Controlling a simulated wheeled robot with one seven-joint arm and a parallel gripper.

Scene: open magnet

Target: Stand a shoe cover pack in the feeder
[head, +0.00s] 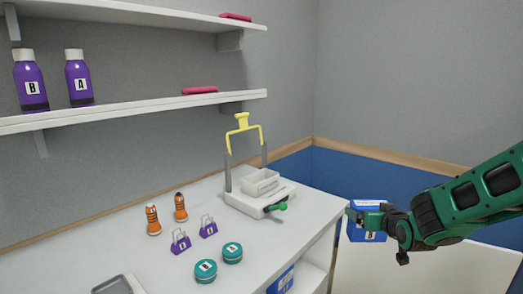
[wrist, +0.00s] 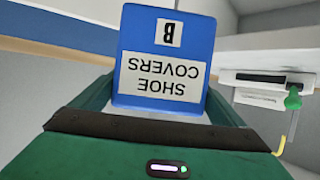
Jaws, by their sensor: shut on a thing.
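My gripper (head: 372,218) is shut on a blue shoe cover pack (head: 366,234), held in the air right of the counter. In the wrist view the pack (wrist: 190,42) sits between my fingers, its white label "SHOE COVERS" and "B" upside down in the picture. The feeder appears to be the white device (head: 245,205) at the counter's right end, with grey posts, a yellow handle, a white tray and a green knob. It also shows at the right of the wrist view (wrist: 245,77), with a dark slot. The pack is apart from it.
On the counter (head: 130,245) stand orange bottles (head: 153,220), purple padlock-like items (head: 180,241) and teal tins (head: 205,270). A metal tray (head: 115,286) is at the front. Another blue pack (head: 282,282) is under the counter. Wall shelves (head: 150,108) hold purple bottles (head: 79,80) and pink items.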

